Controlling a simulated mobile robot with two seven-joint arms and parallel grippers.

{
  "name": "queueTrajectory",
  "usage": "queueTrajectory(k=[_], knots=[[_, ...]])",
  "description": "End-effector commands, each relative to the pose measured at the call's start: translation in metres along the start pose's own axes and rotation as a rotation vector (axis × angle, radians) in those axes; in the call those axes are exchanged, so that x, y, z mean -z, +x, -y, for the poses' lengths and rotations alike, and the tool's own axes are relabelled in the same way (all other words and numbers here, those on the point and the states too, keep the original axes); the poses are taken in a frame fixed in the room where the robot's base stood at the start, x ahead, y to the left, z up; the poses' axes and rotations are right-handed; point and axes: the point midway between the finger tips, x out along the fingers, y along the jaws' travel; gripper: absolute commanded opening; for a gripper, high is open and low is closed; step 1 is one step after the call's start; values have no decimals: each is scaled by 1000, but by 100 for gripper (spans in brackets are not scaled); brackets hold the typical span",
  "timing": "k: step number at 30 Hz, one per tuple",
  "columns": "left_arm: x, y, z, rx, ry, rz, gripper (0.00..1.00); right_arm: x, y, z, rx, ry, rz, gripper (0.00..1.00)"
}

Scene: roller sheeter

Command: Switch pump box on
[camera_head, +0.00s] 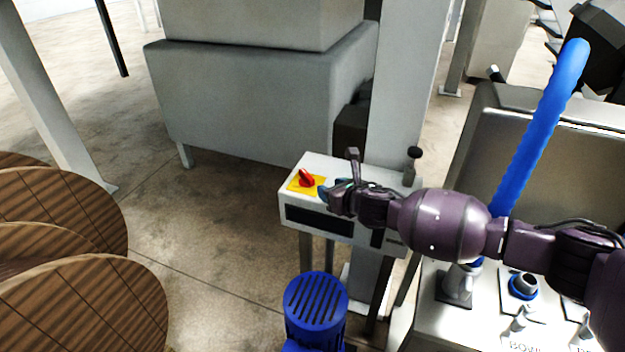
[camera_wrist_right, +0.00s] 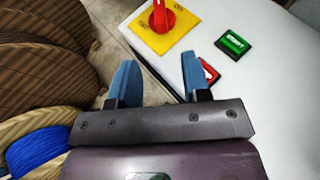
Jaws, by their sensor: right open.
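The pump box (camera_head: 320,168) is a white box on legs, at the middle of the head view. Its top carries a red rotary switch (camera_head: 306,178) on a yellow plate (camera_head: 293,186). In the right wrist view the red switch (camera_wrist_right: 162,17) sits on the yellow plate (camera_wrist_right: 150,40), with a green button (camera_wrist_right: 233,43) and a partly hidden red button (camera_wrist_right: 209,71) beside it. My right gripper (camera_head: 324,190) is open and empty, just right of the yellow plate. Its blue fingertips (camera_wrist_right: 160,78) are apart from the switch. My left gripper is not in view.
Round wooden spools (camera_head: 85,300) stand at the left. A blue motor (camera_head: 315,305) stands in front of the box. A blue hose (camera_head: 540,125) and a control panel (camera_head: 430,320) are at the right. A large grey cabinet (camera_head: 250,105) stands behind.

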Motion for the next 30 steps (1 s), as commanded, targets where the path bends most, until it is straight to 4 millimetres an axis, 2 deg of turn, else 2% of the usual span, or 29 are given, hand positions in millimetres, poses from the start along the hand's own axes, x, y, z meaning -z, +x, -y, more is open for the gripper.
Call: queueTrajectory(k=[6, 18, 24, 30], knots=[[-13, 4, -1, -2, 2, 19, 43, 4, 32, -1, 1, 3, -2, 44], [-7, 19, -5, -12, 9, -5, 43, 3, 89, 0, 3, 3, -2, 44], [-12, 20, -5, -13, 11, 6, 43, 1, 101, 1, 4, 3, -1, 44], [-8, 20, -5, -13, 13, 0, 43, -1, 103, 1, 4, 2, 1, 44]])
